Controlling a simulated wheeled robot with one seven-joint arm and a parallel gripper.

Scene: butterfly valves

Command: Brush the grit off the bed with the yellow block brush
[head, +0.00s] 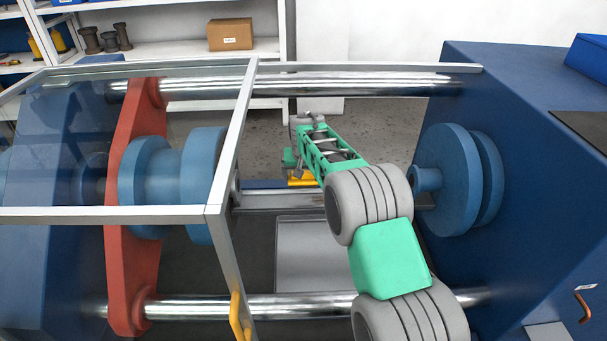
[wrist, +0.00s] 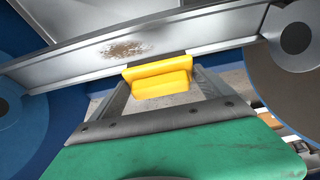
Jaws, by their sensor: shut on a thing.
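The yellow block brush (wrist: 158,78) is held between the fingers of my gripper (wrist: 160,88) in the wrist view. In the head view, a small part of the brush (head: 301,182) shows beneath my gripper (head: 300,174), at the far side of the bed. The grey metal bed (wrist: 215,35) runs across the wrist view beyond the brush, and it also shows in the head view (head: 268,202). A patch of brown grit (wrist: 125,48) lies on the bed, ahead and slightly left of the brush. The brush's underside is hidden, so I cannot tell whether it touches the bed.
Blue flanged discs stand left (head: 205,185) and right (head: 452,180) of my arm. Polished bars cross above at the back (head: 350,86) and at the front (head: 235,307). A red plate (head: 130,200) and a clear framed guard (head: 225,150) stand at left.

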